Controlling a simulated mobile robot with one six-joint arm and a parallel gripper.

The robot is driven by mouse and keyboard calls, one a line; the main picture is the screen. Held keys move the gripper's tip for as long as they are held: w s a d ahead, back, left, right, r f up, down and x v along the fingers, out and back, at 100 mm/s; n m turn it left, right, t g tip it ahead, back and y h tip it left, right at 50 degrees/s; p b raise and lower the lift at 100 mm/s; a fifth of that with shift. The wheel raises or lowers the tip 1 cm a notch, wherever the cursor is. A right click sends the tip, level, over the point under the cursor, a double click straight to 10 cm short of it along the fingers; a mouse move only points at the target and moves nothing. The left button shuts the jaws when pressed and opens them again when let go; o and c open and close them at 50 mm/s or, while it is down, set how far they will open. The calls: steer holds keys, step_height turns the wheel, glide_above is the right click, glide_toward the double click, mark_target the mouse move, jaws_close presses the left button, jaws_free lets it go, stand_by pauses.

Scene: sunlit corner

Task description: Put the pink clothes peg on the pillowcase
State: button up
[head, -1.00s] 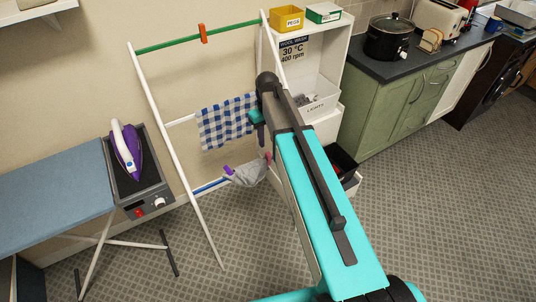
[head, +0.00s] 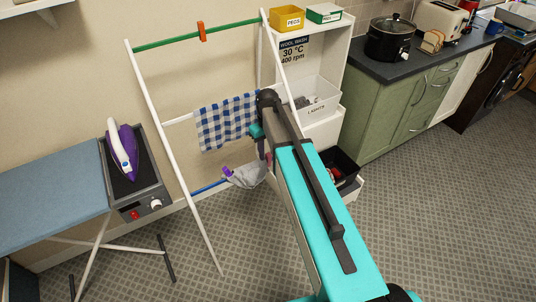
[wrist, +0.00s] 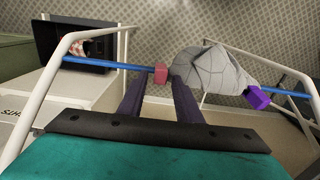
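The pink clothes peg (wrist: 161,74) sits on the blue rail in the wrist view, beside the edge of a grey cloth. My gripper (wrist: 158,80) is open, with its two dark fingers apart on either side of the peg near their tips. The grey cloth (wrist: 212,72), likely the pillowcase, hangs bunched on the same rail; it also shows in the head view (head: 246,177). A purple peg (wrist: 257,97) is at its other end. In the head view my arm hides most of the pink peg and the fingers.
A blue checked cloth (head: 228,122) hangs on the rail above. An orange peg (head: 202,31) is on the green top rail. A white shelf unit (head: 322,133) and a black bin (head: 343,167) stand at the right, an ironing board (head: 50,193) at the left. The floor in front is clear.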

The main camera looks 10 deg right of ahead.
mark_target(268, 153)
steer(key=c, duration=0.7)
steer(key=shift+r+p, duration=2)
steer(key=shift+r, duration=1.55)
steer(key=shift+c, duration=0.2)
